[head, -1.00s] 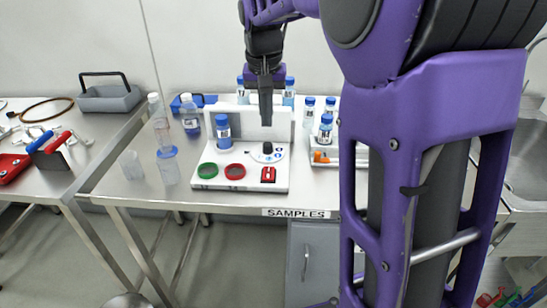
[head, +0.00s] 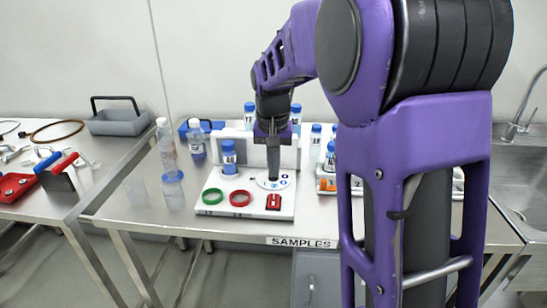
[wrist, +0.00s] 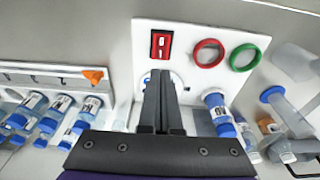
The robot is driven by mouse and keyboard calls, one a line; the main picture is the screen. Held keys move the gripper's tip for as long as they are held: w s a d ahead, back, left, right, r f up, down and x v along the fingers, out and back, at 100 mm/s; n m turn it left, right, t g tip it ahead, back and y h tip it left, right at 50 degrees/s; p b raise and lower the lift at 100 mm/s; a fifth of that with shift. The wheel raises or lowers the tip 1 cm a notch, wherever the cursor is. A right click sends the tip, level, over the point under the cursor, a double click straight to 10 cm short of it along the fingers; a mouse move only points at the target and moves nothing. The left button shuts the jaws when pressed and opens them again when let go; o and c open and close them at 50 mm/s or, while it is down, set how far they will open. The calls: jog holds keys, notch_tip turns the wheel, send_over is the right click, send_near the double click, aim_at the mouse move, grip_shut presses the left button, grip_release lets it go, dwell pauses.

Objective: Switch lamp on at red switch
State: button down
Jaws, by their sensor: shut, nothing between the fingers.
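The red switch (head: 274,201) sits at the front right corner of the white board (head: 252,212) on the samples table. It also shows in the wrist view (wrist: 161,45), upper middle. My gripper (head: 273,176) is shut and empty, pointing down over the round white dial plate just behind the red switch. In the wrist view the closed fingers (wrist: 158,84) cover most of that dial, apart from the red switch. I cannot tell whether the fingertips touch the dial. No lamp can be clearly made out.
A green ring (head: 212,196) and a red ring (head: 240,198) lie on the board left of the switch. A blue-capped bottle (head: 229,158) stands behind them. A rack with an orange piece (wrist: 94,76) and several bottles is to the right in the head view.

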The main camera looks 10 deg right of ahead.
aim_at(274, 196)
jog(key=f, duration=0.4)
jog(key=w+f+b, duration=0.1)
jog(key=f, duration=0.2)
jog(key=shift+d+f, duration=0.1)
jog(key=shift+d, duration=0.05)
jog(key=shift+w+p, duration=0.1)
jog(key=shift+p, duration=0.5)
jog(key=shift+f+g+p, duration=0.1)
jog(key=shift+g+p, duration=0.2)
jog(key=shift+w+f, duration=0.1)
jog(key=shift+f, duration=0.05)
jog(key=shift+s+a+r, duration=0.1)
jog(key=shift+s+r, duration=0.05)
jog(key=shift+s, duration=0.25)
jog(key=shift+s+a+r, duration=0.1)
jog(key=shift+s, duration=0.3)
notch_tip(274, 196, up, 14)
jog(key=w+p, duration=0.2)
jog(key=p, duration=0.2)
jog(key=shift+d, duration=0.35)
